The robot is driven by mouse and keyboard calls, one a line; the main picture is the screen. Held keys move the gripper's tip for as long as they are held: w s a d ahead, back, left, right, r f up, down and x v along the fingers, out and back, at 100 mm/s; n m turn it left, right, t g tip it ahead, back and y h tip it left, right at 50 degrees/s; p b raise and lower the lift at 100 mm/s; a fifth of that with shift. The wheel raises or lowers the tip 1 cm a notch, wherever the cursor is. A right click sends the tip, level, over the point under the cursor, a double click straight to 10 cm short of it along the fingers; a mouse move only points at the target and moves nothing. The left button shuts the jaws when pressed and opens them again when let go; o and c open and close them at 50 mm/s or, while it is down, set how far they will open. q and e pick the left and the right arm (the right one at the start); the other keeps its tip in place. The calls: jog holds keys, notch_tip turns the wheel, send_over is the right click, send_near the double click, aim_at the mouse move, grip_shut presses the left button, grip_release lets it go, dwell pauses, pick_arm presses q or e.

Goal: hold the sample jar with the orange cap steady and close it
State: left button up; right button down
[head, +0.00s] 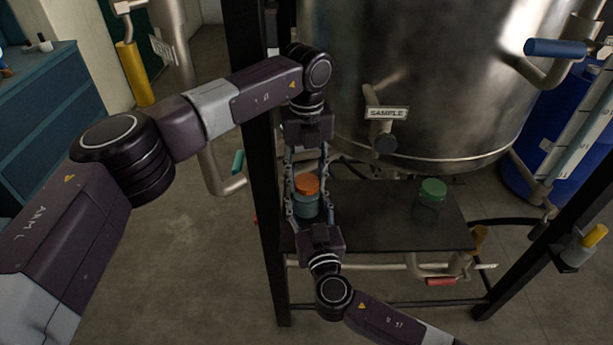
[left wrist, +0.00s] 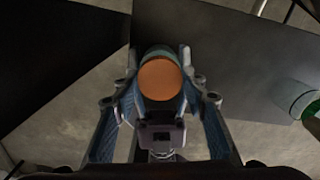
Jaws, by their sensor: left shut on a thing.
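The sample jar (head: 307,206) has a blue-tinted body and an orange cap (head: 307,184). It stands upright at the left end of the dark shelf, with the cap on its top. My left gripper (head: 307,178) comes down from above and is shut on the jar. In the left wrist view the orange cap (left wrist: 160,79) shows between its fingers. My right gripper (head: 310,212) comes from the near side, with its fingers beside the jar body. Whether they touch the jar is hidden.
A black post (head: 262,190) stands close left of the grippers.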

pick_arm(q)
jog(key=m, duration=0.6)
jog(key=shift+m, duration=0.3)
jog(key=m, duration=1.2)
jog(key=shift+m, duration=0.3)
jog(key=m, duration=0.6)
jog(key=shift+w+m, duration=0.1)
jog(key=shift+m, duration=0.3)
jog(key=o, duration=1.3)
jog(key=shift+r, duration=2.25)
